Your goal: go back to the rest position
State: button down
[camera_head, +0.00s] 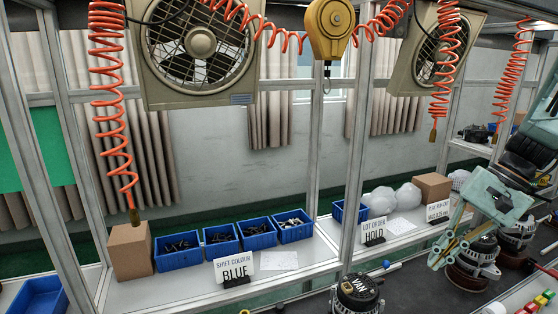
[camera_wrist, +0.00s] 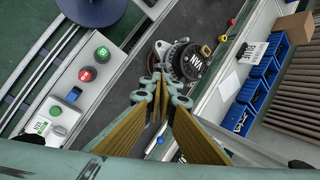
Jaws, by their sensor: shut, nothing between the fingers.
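My gripper (camera_head: 443,254) is teal and points down at the right of the head view, in front of an alternator (camera_head: 478,255) on the dark conveyor. In the wrist view, my gripper (camera_wrist: 161,92) has its two yellow-padded fingers drawn together at the tips, with nothing between them. An alternator with a lettered black top (camera_wrist: 190,62) lies beyond the fingertips in the wrist view. The gripper appears above the conveyor surface; the exact height cannot be told. Part of my arm covers the far right of the head view.
Another alternator (camera_head: 357,296) stands at the front. Blue bins (camera_head: 178,252), a cardboard box (camera_head: 130,250) and sign cards (camera_head: 234,270) line the shelf. Orange coiled hoses (camera_head: 110,100) and a yellow balancer (camera_head: 330,30) hang above. A button panel (camera_wrist: 90,75) borders the conveyor.

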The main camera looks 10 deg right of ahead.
jog(key=s+a+r+n+h, duration=0.2)
jog(key=s+a+r+n, duration=0.15)
jog(key=a+r, duration=0.5)
jog(key=s+a+r+n+h, duration=0.25)
jog(key=s+a+r, duration=0.25)
jog(key=a, duration=0.7)
jog(key=s+a+n+t, duration=0.1)
jog(key=s+a, duration=0.2)
jog(key=s, duration=0.4)
jog(key=s+a+n+t, duration=0.1)
jog(key=s+a+n, duration=0.1)
jog(key=s, duration=0.4)
jog(key=shift+s+a+r+t+h, duration=0.2)
jog(key=shift+s+a+t+h, duration=0.15)
jog(key=shift+s+a+t, duration=0.1)
jog(key=shift+a, duration=0.15)
